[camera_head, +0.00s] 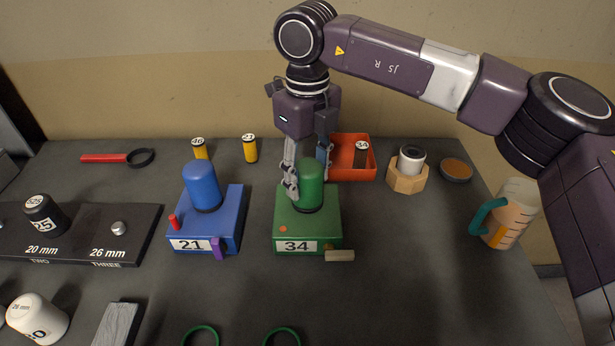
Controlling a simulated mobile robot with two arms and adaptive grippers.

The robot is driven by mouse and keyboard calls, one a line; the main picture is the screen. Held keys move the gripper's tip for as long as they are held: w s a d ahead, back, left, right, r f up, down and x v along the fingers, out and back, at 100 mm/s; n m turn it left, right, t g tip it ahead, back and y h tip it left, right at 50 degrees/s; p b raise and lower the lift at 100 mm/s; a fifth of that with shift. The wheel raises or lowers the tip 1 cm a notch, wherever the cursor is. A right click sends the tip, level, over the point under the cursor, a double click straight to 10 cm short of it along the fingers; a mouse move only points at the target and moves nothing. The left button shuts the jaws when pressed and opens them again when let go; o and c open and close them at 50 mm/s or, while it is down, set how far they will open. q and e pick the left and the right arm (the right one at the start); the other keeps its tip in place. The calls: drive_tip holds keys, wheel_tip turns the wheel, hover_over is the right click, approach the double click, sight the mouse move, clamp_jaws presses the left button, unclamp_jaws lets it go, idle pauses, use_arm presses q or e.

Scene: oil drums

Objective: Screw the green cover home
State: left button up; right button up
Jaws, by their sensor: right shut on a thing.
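The green cover (312,190) is a domed cap standing upright on the green block (327,231) labelled 34, near the middle of the table. A dark ring shows around its foot; I cannot tell how tightly it sits. My right gripper (308,176) comes down from above and is shut on the green cover, one finger on its left side and the other at its upper right, behind it. Part of the far finger is hidden by the cover. My left gripper is not in view.
A blue block (232,225) labelled 21 with a blue cover (202,184) stands to the left. An orange-red tray (343,171) is close behind on the right. A small beige piece (340,255) lies at the green block's front right. The table's front right is clear.

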drive_tip(key=shift+f+m+b, duration=0.15)
drive_tip(key=shift+m+b, duration=0.3)
drive_tip(key=shift+m, duration=0.45)
drive_tip(key=m+b, duration=0.1)
drive_tip(key=m, duration=0.2)
drive_tip(key=shift+m, duration=0.8)
drive_tip(key=shift+b, duration=0.3)
